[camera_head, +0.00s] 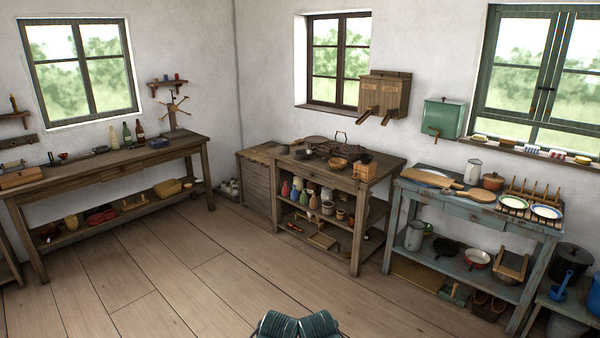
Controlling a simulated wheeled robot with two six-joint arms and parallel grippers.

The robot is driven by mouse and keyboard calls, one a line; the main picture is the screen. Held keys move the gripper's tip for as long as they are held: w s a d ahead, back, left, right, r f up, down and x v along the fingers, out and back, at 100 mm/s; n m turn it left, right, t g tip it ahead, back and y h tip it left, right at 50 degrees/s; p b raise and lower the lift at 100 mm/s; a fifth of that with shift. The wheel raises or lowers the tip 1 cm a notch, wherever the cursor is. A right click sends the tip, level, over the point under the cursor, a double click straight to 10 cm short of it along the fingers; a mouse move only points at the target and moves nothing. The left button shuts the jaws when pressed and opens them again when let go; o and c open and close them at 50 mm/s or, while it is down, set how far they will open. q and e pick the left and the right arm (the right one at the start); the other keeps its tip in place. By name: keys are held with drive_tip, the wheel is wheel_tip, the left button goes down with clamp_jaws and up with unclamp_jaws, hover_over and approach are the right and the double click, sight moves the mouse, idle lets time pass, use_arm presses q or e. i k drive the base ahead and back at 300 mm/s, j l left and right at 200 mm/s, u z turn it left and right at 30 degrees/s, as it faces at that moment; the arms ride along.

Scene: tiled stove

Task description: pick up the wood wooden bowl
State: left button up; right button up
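A small brown wooden bowl (338,164) stands on the top of the middle wooden table (318,172), near its front edge. Dark bowls or pans stand close around it, and a small wooden box (364,171) is to its right. A wider tan bowl (167,188), whose material I cannot tell, sits on the lower shelf of the left bench. Neither of my grippers can be made out in the head view. Dark green ribbed parts at the bottom centre edge look like my own body.
The plank floor (160,265) before the tables is clear. A long bench (110,165) stands at the left with bottles on it. A blue-grey table (470,209) at the right carries plates, boards and pots. Several vessels fill the middle table's shelf.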

sight(338, 165)
drive_tip(key=i, duration=2.45)
drive_tip(key=i+j+z, duration=0.2)
drive_tip(key=i, duration=0.3)
drive_tip(key=i+z, duration=0.2)
drive_tip(key=i, duration=0.25)
drive_tip(key=i+j+z, duration=0.2)
drive_tip(key=i, duration=0.3)
drive_tip(key=i+j+z, duration=0.2)
drive_tip(key=i+j, duration=0.15)
drive_tip(key=i, duration=0.1)
